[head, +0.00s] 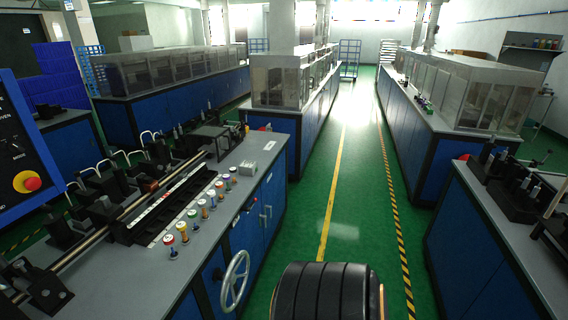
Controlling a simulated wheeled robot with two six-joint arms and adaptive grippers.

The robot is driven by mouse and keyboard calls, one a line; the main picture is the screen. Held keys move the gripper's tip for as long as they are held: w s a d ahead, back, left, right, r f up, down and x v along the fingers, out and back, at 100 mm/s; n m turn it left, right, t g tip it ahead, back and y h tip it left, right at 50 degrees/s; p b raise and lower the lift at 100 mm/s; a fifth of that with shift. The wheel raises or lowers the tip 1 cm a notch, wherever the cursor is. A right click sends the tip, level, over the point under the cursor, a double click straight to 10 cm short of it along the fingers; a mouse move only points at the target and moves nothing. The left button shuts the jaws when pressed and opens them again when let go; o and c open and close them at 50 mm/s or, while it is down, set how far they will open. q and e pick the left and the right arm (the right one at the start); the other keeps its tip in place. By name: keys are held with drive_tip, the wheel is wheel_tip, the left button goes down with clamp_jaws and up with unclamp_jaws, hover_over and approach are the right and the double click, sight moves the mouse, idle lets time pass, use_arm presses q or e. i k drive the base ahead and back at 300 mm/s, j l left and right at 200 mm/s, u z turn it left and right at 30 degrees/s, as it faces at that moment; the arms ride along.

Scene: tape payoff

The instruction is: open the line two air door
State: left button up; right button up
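Neither of my grippers shows in the head view. No label marks line two or its air door, so I cannot tell which part that is. A long line with a blue base and clear-windowed covers (275,82) runs away from me in the middle. A second such line (165,70) stands at the left, and a third covered line (485,100) at the right. The covers look closed, but the small panels are hard to make out. Blue cabinet doors (272,205) with upright handles are shut on the near left bench.
The near left bench (215,180) carries several coloured spools (183,232), rails and a handwheel (235,281). A blue control panel (22,165) with a red button stands at left. A right bench (500,235) borders the green aisle (355,205), which is clear ahead.

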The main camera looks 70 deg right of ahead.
sight(247, 233)
drive_tip(key=z, duration=2)
drive_tip(key=i+l+u, duration=0.15)
drive_tip(key=u, duration=0.3)
drive_tip(key=i+l+u, duration=0.1)
drive_tip(key=u, duration=0.4)
drive_tip(key=l+u, duration=0.95)
drive_tip(key=l, duration=2.2)
